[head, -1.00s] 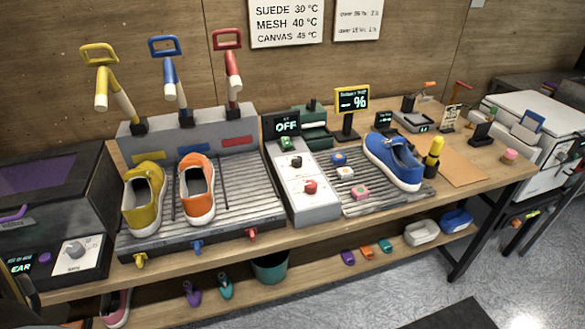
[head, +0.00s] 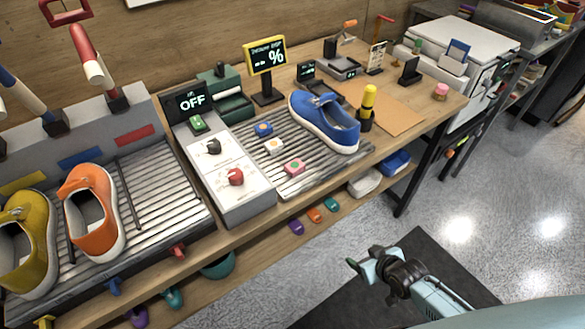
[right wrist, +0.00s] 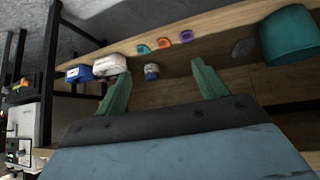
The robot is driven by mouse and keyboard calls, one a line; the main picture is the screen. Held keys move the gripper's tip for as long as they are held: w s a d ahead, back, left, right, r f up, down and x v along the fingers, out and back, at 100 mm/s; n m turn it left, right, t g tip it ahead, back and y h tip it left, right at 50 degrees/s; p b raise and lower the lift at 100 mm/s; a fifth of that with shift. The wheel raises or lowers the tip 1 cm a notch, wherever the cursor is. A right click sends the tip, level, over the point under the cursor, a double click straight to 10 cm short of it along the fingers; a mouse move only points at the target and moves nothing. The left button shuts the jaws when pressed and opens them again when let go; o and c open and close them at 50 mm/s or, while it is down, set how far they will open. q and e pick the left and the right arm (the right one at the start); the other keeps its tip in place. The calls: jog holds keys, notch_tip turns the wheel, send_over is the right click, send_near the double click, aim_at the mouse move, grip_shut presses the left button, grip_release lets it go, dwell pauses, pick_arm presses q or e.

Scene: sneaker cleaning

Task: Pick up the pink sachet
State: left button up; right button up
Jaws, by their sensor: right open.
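The pink sachet (head: 294,167) is a small square piece with a round mark on top. It lies on the slatted metal rack (head: 322,179) near its front edge, next to the white control box. A white sachet (head: 273,146) and a blue sachet (head: 264,129) lie behind it. My right gripper (head: 364,257) is open and empty, out over the floor in front of the bench, apart from the sachet and lower right of it. In the right wrist view its two green fingers (right wrist: 160,70) are spread with the lower shelf beyond. The sachet is not visible there. My left gripper is out of view.
A blue sneaker (head: 325,122) stands on the rack behind the sachet. A yellow-topped bottle (head: 367,108) stands at its right. The control box (head: 223,177) with knobs borders the rack on the left. The bench's front edge lies between my right gripper and the sachet.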

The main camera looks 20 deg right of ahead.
jog(key=w+a+r+n+t+y, duration=0.1)
jog(key=w+r, duration=0.2)
jog(key=r, duration=0.3)
jog(key=w+a+r+t+y, duration=0.1)
jog(key=w+a+r, duration=0.1)
jog(key=w+r, duration=0.35)
jog(key=n+t+y+b, duration=0.1)
jog(key=n+t+y, duration=0.1)
jog(key=y, duration=0.1)
send_near(297, 167)
jog(key=x, duration=0.1)
jog(key=b+x, duration=0.1)
jog(key=x, duration=0.1)
jog(key=shift+w+d, duration=0.2)
jog(key=shift+w, duration=0.2)
jog(key=shift+a+b+x, duration=0.15)
jog(key=shift+b+x, duration=0.15)
jog(key=shift+x, duration=1.15)
jog(key=shift+a+b+x, duration=0.15)
jog(key=shift+b+x, duration=0.15)
jog(key=shift+x, duration=1.15)
jog(key=shift+s, duration=0.15)
jog(key=c, duration=1.1)
jog(key=shift+o, duration=0.2)
